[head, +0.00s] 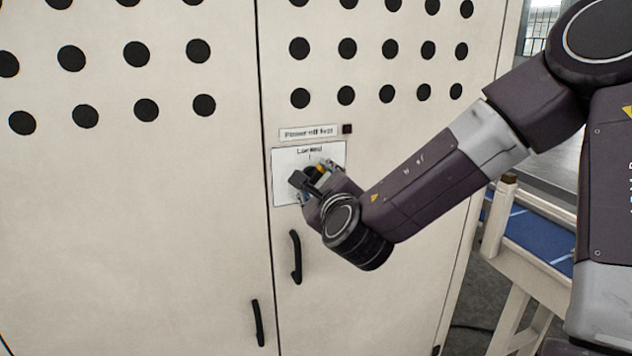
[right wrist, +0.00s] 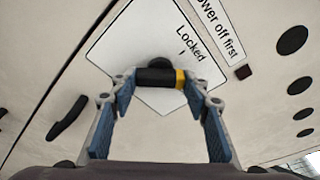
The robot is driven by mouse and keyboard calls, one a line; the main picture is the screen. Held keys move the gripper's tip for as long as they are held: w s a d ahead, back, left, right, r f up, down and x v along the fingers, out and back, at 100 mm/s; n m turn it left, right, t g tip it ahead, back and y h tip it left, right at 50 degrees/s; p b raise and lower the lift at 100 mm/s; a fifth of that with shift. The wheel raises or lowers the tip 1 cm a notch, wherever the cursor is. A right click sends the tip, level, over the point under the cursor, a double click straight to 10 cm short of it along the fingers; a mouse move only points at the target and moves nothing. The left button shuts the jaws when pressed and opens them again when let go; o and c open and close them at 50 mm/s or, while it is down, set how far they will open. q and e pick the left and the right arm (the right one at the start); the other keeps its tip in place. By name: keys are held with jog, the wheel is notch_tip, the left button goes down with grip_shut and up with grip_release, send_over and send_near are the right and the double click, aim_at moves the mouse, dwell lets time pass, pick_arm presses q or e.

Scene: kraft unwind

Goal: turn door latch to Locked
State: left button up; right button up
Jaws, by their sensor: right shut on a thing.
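The door latch is a black bar (right wrist: 155,78) with a yellow end (right wrist: 181,78), on a white plate marked "Locked" (right wrist: 190,43). The plate (head: 283,186) shows on the right cabinet door in the head view. In the right wrist view the yellow end points right, while the Locked mark lies up and right of the hub, so the bar is at an angle to it. My right gripper (right wrist: 160,82) is shut on the latch bar, one fingertip at each end. In the head view my right gripper (head: 312,180) partly hides the latch. My left gripper is not in view.
A "Power off first" label (head: 309,132) and a small dark square (head: 347,129) sit above the plate. Black door handles (head: 296,257) (head: 257,322) are below. Round black holes line the upper doors. A blue-topped bench (head: 540,237) stands at right.

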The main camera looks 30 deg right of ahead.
jog(key=shift+f+n+b, duration=0.15)
jog(key=shift+n+b, duration=0.5)
jog(key=shift+n, duration=0.45)
jog(key=shift+n+t+h, duration=0.3)
jog(key=shift+n+h, duration=0.1)
jog(key=shift+n, duration=0.5)
jog(key=shift+b, duration=0.3)
jog(key=shift+n+b, duration=0.6)
jog(key=shift+n, duration=0.3)
jog(key=shift+n+t+h+b, duration=0.3)
jog(key=shift+n+b, duration=0.2)
jog(key=shift+n, duration=0.8)
jog(key=o, duration=1.2)
jog(key=shift+o, duration=0.5)
